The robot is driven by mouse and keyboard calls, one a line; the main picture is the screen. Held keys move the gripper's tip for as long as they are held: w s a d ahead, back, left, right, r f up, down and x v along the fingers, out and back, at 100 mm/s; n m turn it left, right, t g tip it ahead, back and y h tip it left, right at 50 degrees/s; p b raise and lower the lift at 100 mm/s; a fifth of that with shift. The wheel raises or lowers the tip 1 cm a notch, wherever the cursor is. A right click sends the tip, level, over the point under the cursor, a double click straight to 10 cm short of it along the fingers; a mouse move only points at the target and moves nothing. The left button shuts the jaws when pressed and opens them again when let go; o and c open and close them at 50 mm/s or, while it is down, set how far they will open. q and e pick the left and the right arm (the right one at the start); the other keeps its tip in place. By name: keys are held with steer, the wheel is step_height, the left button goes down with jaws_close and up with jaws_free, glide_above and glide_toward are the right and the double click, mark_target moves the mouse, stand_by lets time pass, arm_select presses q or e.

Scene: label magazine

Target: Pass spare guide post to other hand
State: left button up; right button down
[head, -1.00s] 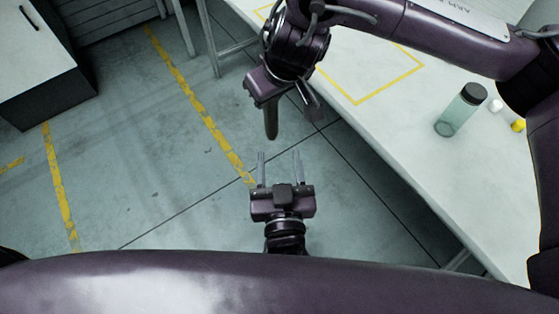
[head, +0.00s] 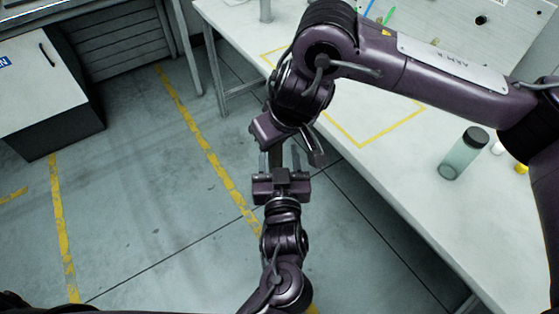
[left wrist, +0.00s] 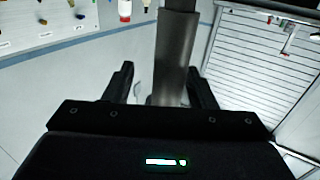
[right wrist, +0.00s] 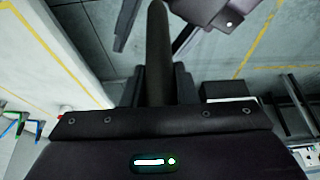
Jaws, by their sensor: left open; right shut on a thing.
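The spare guide post is a dark grey cylinder. My right gripper (head: 273,138) is shut on it, and the post (right wrist: 157,55) sticks out past its fingers in the right wrist view. My left gripper (head: 281,157) is open, just below the right one in the head view. In the left wrist view the post (left wrist: 174,60) stands between the left gripper's two spread fingers. A left finger also shows beside the post in the right wrist view. In the head view the post is mostly hidden between the two grippers.
A white table (head: 440,215) with a yellow outlined area lies to the right, with a greenish bottle (head: 463,155) on it. A cabinet with a white top (head: 40,85) stands at the left. The grippers are over open floor.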

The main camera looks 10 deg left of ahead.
arm_select(q)
steer(key=shift+c, duration=0.3)
steer(key=shift+d, duration=0.1)
steer(key=c, duration=1)
arm_select(e)
steer(key=shift+a, duration=0.1)
arm_select(q)
jaws_close()
arm_select(e)
steer(key=c, duration=1.1)
jaws_free()
steer(key=shift+o, duration=0.2)
steer(key=shift+r, duration=0.15)
